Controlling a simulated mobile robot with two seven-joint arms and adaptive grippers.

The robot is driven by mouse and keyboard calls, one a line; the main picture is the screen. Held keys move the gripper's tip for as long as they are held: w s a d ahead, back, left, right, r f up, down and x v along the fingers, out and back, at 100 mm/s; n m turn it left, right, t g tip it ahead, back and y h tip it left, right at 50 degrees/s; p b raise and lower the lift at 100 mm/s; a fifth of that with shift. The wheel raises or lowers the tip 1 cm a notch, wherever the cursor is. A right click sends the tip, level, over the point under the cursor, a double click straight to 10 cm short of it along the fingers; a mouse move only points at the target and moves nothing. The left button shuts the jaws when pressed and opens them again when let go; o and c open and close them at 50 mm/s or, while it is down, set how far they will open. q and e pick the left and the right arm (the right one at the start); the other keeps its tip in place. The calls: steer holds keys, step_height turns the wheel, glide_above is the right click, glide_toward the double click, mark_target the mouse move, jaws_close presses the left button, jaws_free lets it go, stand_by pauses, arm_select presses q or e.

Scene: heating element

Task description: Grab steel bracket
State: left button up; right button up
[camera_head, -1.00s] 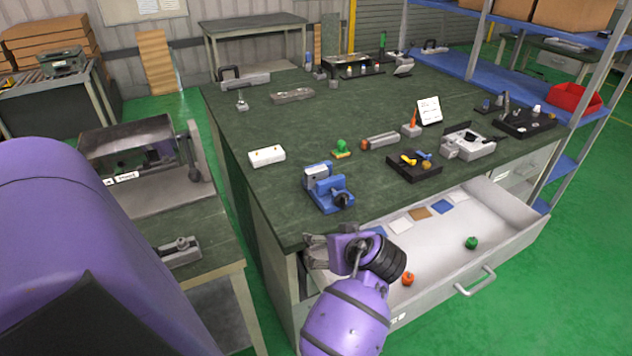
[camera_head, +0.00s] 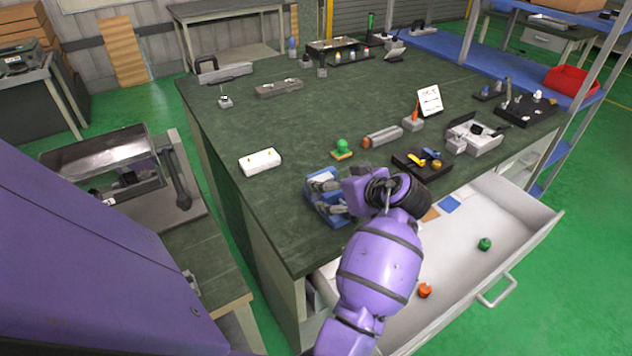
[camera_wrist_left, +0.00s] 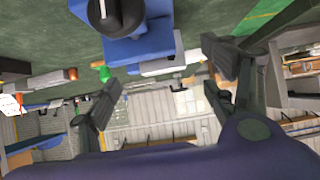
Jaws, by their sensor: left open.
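A flat grey metal piece with holes (camera_head: 279,88) lies on the green worktop towards the back left. It looks like the steel bracket, but I cannot tell for sure. My left gripper (camera_head: 328,196) is open at a blue vise (camera_head: 311,211) near the worktop's front corner, and it partly hides the vise. In the left wrist view the open fingers (camera_wrist_left: 160,88) are spread with nothing held between them. The blue vise (camera_wrist_left: 140,45) shows close at the top of that view. My right gripper is not in view.
An open drawer (camera_head: 520,217) juts out below the front edge. The worktop's middle (camera_head: 330,110) is mostly clear.

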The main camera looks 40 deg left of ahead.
arm_select(q)
steer(key=p+x, duration=0.1)
steer(key=x, duration=0.6)
steer(key=shift+s+a, duration=0.1)
steer(key=shift+a, duration=0.05)
steer(key=shift+c, duration=0.4)
steer(key=shift+r, duration=0.1)
steer(key=c, duration=1.4)
